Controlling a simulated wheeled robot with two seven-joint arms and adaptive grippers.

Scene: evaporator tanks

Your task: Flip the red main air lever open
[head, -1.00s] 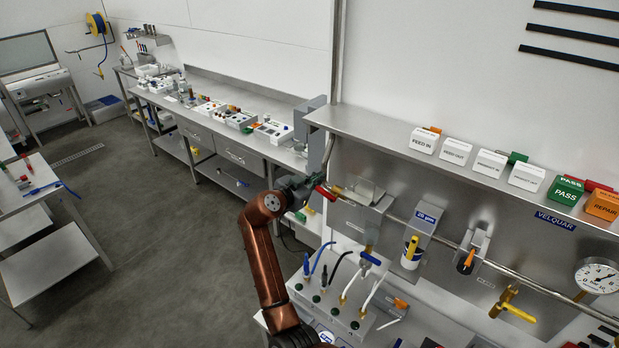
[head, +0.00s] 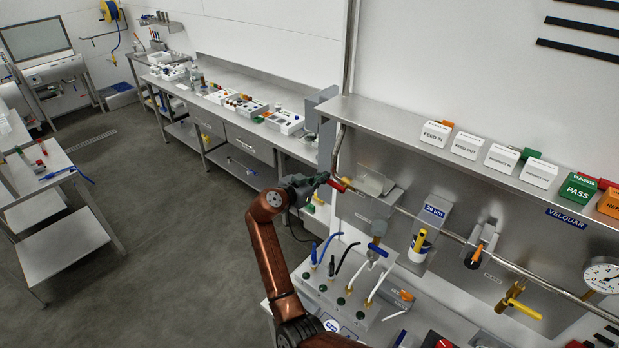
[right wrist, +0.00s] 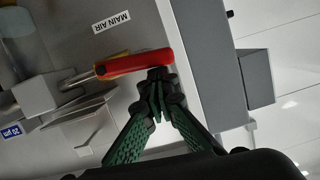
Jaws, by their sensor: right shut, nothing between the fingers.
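The red main air lever (head: 337,186) sits on the pipe at the left end of the steel panel. In the right wrist view the red lever (right wrist: 135,65) lies across the picture below the "MAIN AIR" label (right wrist: 112,22), with a brass part behind it. My right gripper (head: 322,178) is at the lever's free end. In the right wrist view its green-padded fingers (right wrist: 158,84) are shut with nothing between them, and the tips are at or against the lever's right end; I cannot tell if they touch. My left gripper is not in view.
A blue-handled valve (head: 377,249), a yellow-handled filter (head: 420,241), an orange-handled valve (head: 476,256) and a yellow-handled valve (head: 522,306) line the panel. A grey box (head: 326,120) stands beside the panel's left end. Open floor (head: 170,240) lies to the left.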

